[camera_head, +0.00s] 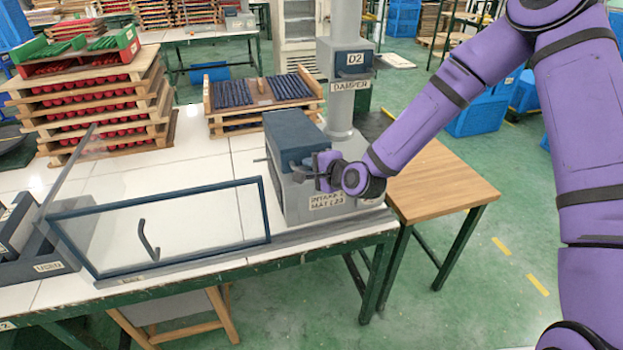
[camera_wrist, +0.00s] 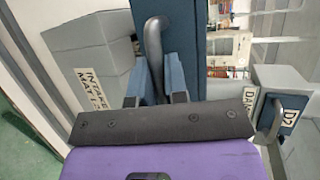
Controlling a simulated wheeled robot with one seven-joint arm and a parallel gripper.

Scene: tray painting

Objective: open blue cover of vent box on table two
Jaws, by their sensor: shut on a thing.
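The vent box (camera_head: 300,207) is a grey box with a label on its front, at the right end of the white table. Its blue cover (camera_head: 287,130) lies over the top. In the wrist view the blue cover (camera_wrist: 190,25) is a dark blue panel, with the grey box (camera_wrist: 85,50) to its left. A dark curved handle (camera_wrist: 153,40) stands out from the cover. My gripper (camera_head: 318,170) is at the cover's front edge. In the wrist view its two blue fingers (camera_wrist: 157,78) close around the handle. The handle's lower end is hidden.
A grey duct column with a D2 damper box (camera_head: 354,60) stands right behind the vent box. A blue-framed clear panel (camera_head: 165,230) with a hooked handle stands to the left. A tray stack (camera_head: 95,115) is farther left. A wooden side table (camera_head: 435,185) lies right.

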